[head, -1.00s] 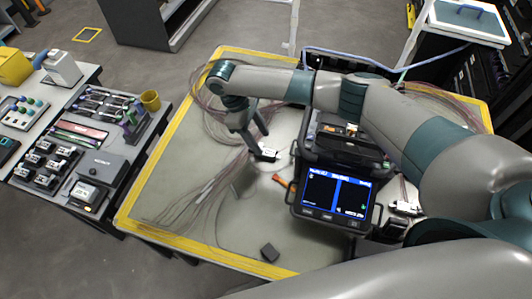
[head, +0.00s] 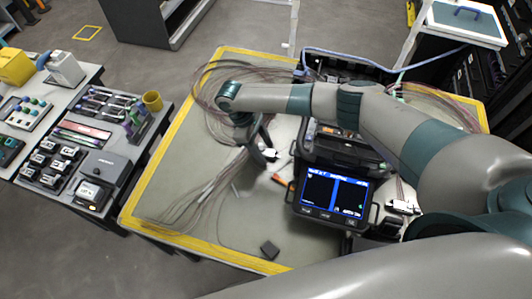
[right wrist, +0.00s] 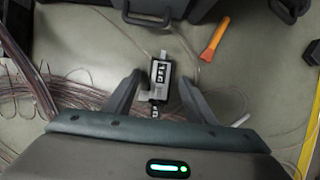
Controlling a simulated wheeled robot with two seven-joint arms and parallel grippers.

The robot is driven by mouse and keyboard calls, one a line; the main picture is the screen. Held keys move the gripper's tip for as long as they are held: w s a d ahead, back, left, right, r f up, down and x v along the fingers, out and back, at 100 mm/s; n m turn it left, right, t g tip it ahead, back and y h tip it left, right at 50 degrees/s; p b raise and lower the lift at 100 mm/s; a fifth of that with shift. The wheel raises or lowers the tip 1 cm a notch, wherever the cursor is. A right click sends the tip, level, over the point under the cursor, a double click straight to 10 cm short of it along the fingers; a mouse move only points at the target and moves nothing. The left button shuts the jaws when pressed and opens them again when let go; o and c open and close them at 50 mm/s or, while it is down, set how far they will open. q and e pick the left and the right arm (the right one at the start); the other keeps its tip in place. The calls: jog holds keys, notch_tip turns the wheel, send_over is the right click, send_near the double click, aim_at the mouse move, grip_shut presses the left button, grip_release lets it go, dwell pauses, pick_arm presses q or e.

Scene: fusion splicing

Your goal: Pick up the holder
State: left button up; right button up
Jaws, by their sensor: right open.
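The holder, a small black-and-white block (right wrist: 159,72), lies on the work mat in the right wrist view, with a thin fibre running from it. In the head view the holder (head: 270,153) shows left of the splicer, partly hidden by a finger. My right gripper (right wrist: 160,82) is open, with one finger on each side of the holder and a visible gap to both. In the head view my right gripper (head: 263,152) points down at it. My left gripper is out of view.
The splicer (head: 336,192) with a lit screen stands right of the holder. An orange tool (right wrist: 213,40) lies close by. Loose fibre bundles (head: 190,205) spread to the left. A small dark block (head: 270,250) sits near the mat's front edge.

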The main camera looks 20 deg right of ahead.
aim_at(264, 151)
jog(key=c, duration=1.2)
jog(key=shift+r, duration=0.1)
notch_tip(264, 151, up, 10)
jog(key=b, duration=0.2)
jog(key=shift+b, duration=0.35)
